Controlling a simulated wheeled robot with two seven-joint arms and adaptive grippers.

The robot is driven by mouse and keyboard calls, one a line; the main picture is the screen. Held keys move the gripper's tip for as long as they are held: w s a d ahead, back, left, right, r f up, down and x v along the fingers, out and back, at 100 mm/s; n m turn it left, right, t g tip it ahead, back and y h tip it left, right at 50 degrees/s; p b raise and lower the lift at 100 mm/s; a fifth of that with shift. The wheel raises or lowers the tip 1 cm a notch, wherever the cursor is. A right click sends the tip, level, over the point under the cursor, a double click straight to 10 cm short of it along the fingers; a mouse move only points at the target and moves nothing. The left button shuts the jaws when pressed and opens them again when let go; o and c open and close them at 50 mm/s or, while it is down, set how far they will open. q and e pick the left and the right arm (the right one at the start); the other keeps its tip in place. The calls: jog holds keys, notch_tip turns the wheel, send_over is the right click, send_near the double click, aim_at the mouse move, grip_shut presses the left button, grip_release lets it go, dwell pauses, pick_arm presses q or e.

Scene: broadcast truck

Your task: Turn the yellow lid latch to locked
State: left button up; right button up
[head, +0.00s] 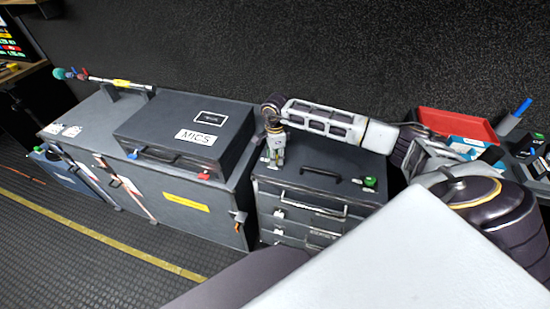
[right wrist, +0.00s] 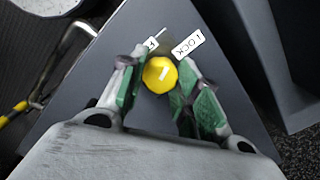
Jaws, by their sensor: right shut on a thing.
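The yellow lid latch (right wrist: 160,74) is a round knob on a dark grey lid (right wrist: 110,45), seen in the right wrist view. A short pale mark on its face slants up toward the right. A LOCK label (right wrist: 188,44) lies just beyond it at upper right; another label (right wrist: 153,41) at upper left is partly hidden. My right gripper (right wrist: 163,70) is shut on the latch, with green-padded fingers on either side. In the head view my right gripper (head: 275,160) points down at the lid's left back corner and hides the latch. My left gripper is not in view.
The drawer case lid has a black handle (head: 323,173) and a green latch (head: 370,182) at its right. A MICS case (head: 190,115) sits on the cabinet to the left. A red tray (head: 455,124) stands at right. A wall rises behind.

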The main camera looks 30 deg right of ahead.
jog(key=shift+m+b, duration=0.55)
jog(key=shift+m, duration=1.65)
jog(key=o, duration=1.1)
jog(key=shift+c, duration=0.2)
notch_tip(320, 180, up, 12)
